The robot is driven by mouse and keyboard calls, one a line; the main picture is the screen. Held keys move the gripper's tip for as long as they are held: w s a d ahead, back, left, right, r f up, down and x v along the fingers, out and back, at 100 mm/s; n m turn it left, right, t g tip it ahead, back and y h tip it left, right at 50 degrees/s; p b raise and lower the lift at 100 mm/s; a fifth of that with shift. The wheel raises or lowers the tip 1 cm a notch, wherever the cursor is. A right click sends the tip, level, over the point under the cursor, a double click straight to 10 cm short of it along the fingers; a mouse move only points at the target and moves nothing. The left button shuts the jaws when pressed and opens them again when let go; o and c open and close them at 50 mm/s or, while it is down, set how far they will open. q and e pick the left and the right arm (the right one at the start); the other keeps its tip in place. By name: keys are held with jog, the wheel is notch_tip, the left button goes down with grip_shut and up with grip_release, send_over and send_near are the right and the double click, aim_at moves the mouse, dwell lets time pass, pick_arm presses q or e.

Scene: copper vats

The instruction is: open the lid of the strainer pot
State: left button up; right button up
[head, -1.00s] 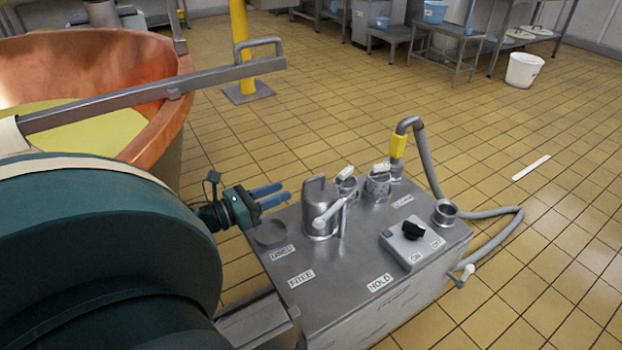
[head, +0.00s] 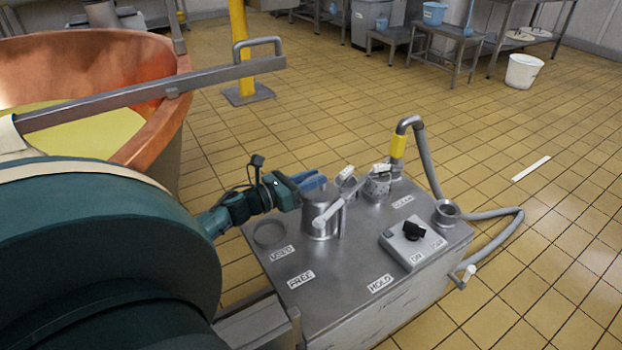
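The strainer pot (head: 318,222) looks to be the grey metal pot with a pale side handle, upright on the steel cabinet top. My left gripper (head: 318,181) is at the pot's upper part, its blue fingers pointing right across the lid area. The fingers and the gripper body hide most of the pot's top, so I cannot tell whether the lid is touched or raised. The gap between the fingers cannot be made out. My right gripper is not in view.
The steel cabinet (head: 335,268) bears an empty round recess (head: 269,235), smaller metal cups (head: 377,187) behind the pot, a black-knobbed switch box (head: 412,240) and a hose (head: 430,170). A copper vat (head: 160,120) with a metal bar stands at left.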

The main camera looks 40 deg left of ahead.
pick_arm(q)
grip_shut()
jog(key=shift+r, duration=0.1)
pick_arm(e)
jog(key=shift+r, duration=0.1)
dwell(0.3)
